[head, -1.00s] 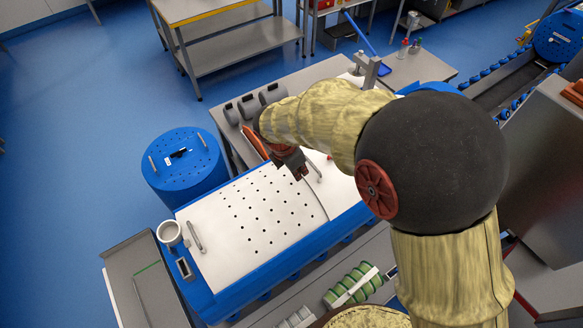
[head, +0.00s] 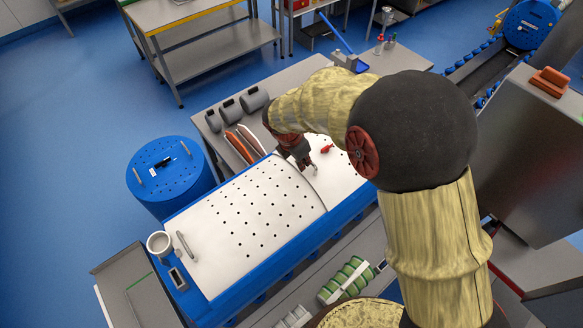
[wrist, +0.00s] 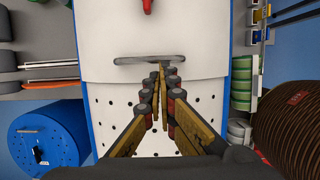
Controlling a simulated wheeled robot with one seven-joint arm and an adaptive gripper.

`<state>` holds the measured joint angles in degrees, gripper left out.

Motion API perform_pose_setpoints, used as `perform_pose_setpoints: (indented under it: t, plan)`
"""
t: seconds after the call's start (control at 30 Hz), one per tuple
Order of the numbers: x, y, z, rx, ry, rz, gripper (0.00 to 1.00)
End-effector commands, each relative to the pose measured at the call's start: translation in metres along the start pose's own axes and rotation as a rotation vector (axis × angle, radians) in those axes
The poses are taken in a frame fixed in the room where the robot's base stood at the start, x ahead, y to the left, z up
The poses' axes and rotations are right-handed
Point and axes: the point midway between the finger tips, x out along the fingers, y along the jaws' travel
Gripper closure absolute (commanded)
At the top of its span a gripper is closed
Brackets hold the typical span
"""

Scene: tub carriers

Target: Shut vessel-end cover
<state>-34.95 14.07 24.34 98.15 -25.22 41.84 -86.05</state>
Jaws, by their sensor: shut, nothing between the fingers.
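The blue vessel (head: 270,283) has a white top in two parts. A perforated cover (head: 250,215) lies on its left part, with a grey bar handle (head: 186,246) at its left end. A plain white panel (head: 343,170) lies on the right, with a small red fitting (head: 326,149) on it. A second grey bar handle (wrist: 148,60) stands near the seam, on the plain side. My gripper (head: 304,166) is shut and empty, low over the seam. In the wrist view its tips (wrist: 161,68) are at or just short of this handle. I cannot tell whether they touch.
A round blue drum (head: 170,170) stands left of the vessel. A white cup (head: 159,243) sits at the vessel's left end. Grey rolls (head: 232,108) and orange and white curved pieces (head: 245,142) lie on the bench behind. Green items (head: 347,278) lie in front.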

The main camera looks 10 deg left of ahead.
Motion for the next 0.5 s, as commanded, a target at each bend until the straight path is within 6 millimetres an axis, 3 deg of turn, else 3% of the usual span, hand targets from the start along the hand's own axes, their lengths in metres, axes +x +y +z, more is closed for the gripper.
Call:
perform_pose_setpoints:
  t: [0.03, 0.2, 0.5]
  plan:
    - [0.003, -0.001, 0.017, 0.006, -0.001, -0.002, 1.0]
    - [0.016, -0.001, 0.063, 0.006, -0.001, -0.001, 1.0]
    - [0.035, 0.0, 0.122, 0.003, -0.002, 0.001, 1.0]
